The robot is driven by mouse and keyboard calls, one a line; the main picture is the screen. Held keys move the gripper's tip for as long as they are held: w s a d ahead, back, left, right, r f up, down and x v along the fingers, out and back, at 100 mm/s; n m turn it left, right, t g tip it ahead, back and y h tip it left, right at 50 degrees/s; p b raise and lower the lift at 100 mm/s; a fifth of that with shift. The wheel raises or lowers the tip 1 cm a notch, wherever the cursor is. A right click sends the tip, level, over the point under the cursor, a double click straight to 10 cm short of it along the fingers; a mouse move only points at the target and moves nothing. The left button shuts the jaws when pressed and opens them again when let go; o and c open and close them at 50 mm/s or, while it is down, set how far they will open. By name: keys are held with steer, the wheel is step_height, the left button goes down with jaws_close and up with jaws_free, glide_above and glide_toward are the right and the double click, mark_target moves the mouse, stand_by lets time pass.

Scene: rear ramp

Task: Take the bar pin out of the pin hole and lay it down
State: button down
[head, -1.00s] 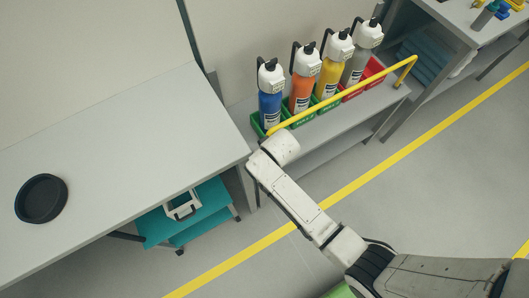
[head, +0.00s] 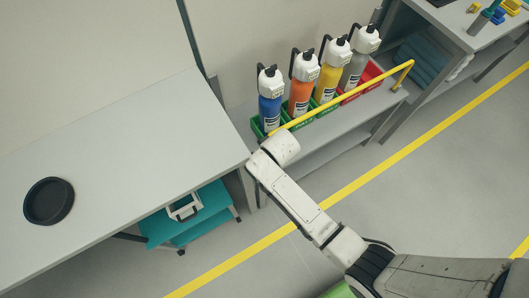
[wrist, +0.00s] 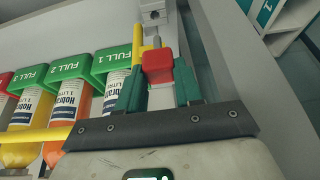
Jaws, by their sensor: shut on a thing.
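In the wrist view my gripper (wrist: 158,82) has its teal fingers shut on the red head of the bar pin (wrist: 158,64). A short grey shaft shows past the red head, pointing toward a small grey metal block (wrist: 152,14) with a hole. The shaft's end seems apart from the block, but I cannot tell for sure. The yellow bar (wrist: 138,52) runs just left of the pin. In the head view the yellow bar (head: 345,95) crosses in front of the bottles. My gripper and the pin are hidden there behind my arm.
Blue, orange, yellow and grey bottles (head: 303,85) stand in green and red holders on a shelf. A grey worktop (head: 120,150) at left carries a round black tray (head: 49,222) and is otherwise clear. A teal cart (head: 200,212) stands below it.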

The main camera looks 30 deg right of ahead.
steer(key=shift+r+p, duration=3)
steer(key=shift+r, duration=0.55)
